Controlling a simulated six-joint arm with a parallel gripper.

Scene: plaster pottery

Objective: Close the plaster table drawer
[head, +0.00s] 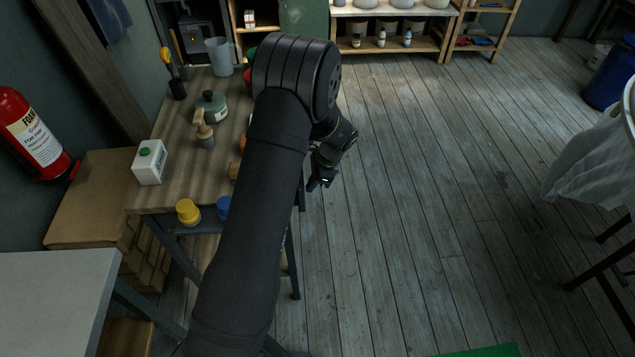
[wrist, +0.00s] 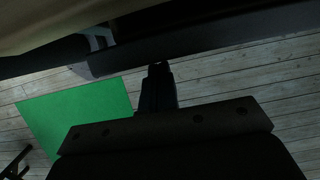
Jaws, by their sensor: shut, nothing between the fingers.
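The plaster table (head: 185,190) has a brown wooden top and a dark metal frame, and stands left of center in the head view. My gripper (head: 322,181) is at the table's right side, low, beyond my dark forearm. In the wrist view my gripper (wrist: 160,67) is shut and empty, its tips at the lower edge of a long dark grey panel (wrist: 220,38). This panel may be the drawer front; I cannot tell how far it stands out or whether the tips touch it. The drawer is hidden behind my arm in the head view.
On the table stand a white carton (head: 150,162), a grey-green pot (head: 211,105) and a wooden-handled tool (head: 203,128). Yellow (head: 188,212) and blue (head: 223,207) jars sit lower at its near end. The plank floor (head: 430,170) to the right is clear. A green mat (wrist: 75,112) lies below.

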